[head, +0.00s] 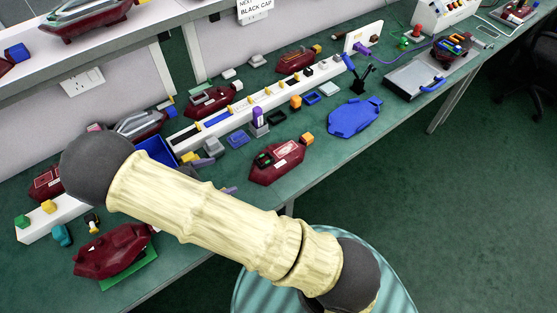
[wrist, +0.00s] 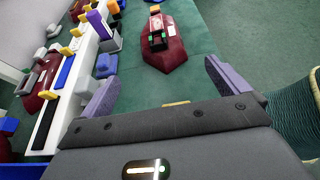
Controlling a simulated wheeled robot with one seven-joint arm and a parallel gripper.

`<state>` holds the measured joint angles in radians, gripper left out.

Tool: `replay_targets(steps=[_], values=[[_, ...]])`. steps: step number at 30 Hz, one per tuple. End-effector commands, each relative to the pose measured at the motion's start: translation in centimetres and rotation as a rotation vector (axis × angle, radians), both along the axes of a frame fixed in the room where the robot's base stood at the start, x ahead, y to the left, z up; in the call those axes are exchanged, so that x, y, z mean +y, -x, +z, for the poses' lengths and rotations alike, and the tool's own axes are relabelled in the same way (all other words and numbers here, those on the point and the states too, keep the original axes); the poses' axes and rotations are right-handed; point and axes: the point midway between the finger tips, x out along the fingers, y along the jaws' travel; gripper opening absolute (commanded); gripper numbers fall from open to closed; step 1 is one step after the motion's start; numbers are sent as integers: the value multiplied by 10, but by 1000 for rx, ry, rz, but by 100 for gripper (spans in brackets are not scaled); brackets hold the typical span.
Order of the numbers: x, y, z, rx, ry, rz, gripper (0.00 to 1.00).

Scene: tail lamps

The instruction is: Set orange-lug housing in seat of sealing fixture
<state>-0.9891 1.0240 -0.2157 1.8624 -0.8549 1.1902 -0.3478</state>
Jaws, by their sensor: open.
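A dark red housing (head: 276,163) with an orange lug (head: 306,139) at its far end lies on the green bench, right of centre in the head view. It carries a black part and a pale label. The same housing shows at the top of the wrist view (wrist: 164,52). My gripper (wrist: 160,74) is open and empty, its purple fingers spread short of the housing's near end and apart from it. In the head view my arm hides most of the gripper. A grey box with a blue handle (head: 412,82) stands farther right; I cannot tell whether it is the sealing fixture.
A long white rail (head: 216,129) with small blocks runs behind the housing. A blue plate (head: 354,116) lies to its right. Other red housings include one on a green plate (head: 112,250) at lower left. The bench between housing and front edge is clear.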

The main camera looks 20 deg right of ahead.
Motion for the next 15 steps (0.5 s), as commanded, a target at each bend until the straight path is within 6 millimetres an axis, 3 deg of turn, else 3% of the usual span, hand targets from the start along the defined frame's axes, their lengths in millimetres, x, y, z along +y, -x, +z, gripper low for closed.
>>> replay_targets(steps=[10, 15], values=[[-2, -1, 0, 0, 1, -1, 100], [-20, -6, -7, 2, 4, -4, 100]])
